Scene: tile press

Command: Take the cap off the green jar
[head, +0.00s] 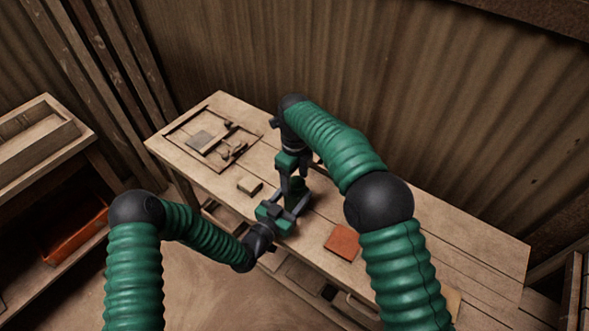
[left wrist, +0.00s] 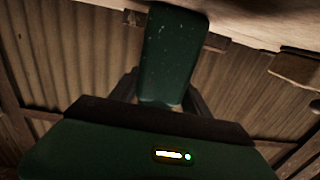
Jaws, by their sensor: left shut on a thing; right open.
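The green jar (head: 297,187) is near the middle of the workbench, largely hidden between my two grippers. In the left wrist view a dark green body (left wrist: 168,55), apparently the jar, stands between my left fingers. My left gripper (head: 291,203) comes in low from the front edge of the bench and is shut on the jar. My right gripper (head: 295,179) points down from above, open, with its fingers close over the jar's top. I cannot make out the cap, nor whether the right fingers touch it.
On the workbench (head: 460,245) an orange-red tile (head: 343,242) lies to the right and a small wooden block (head: 250,185) to the left. A framed wooden fixture (head: 176,133) with a grey plate (head: 200,138) is at the far left. A corrugated wall (head: 430,110) stands behind.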

